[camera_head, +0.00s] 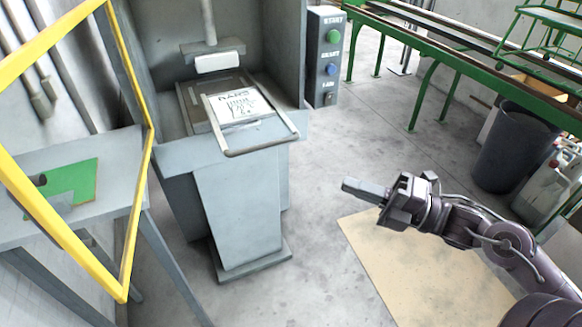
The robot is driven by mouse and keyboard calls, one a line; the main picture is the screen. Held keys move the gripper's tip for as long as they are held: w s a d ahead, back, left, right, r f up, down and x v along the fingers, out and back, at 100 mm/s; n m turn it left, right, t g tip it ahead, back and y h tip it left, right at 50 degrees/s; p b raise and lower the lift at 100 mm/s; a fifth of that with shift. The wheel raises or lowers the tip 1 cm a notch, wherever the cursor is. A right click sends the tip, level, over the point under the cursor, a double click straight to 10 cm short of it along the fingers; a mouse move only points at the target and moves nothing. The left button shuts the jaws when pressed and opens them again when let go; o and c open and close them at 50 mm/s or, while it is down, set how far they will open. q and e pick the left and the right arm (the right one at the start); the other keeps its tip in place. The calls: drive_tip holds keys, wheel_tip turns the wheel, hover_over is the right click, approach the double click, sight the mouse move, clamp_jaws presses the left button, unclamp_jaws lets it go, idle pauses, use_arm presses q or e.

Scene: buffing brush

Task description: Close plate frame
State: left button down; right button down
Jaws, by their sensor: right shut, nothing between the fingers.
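The plate frame (262,150) is a light metal U-shaped bar on the grey machine, with its front bar sticking out past the machine's front edge. A white plate with dark lettering (239,106) lies inside it on a dark bed. The frame looks slightly raised at the front, but I cannot tell its exact angle. My right gripper (350,186) is shut and empty, right of the machine and clear of the frame, pointing left. My left gripper is not in view.
A control box (326,57) with green and blue buttons is on the machine's right side. A yellow frame (139,190) and a table with a green sheet (68,190) stand at left. A green conveyor (470,60) and a dark bin (508,148) are at right. Open floor lies between.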

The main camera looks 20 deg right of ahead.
drive_tip(key=w+d+p+x, duration=0.1)
drive_tip(key=w+p+x, duration=0.1)
drive_tip(key=x, duration=1.1)
drive_tip(key=shift+d+r, duration=0.15)
drive_tip(key=shift+d, duration=0.3)
drive_tip(key=shift+s, duration=0.1)
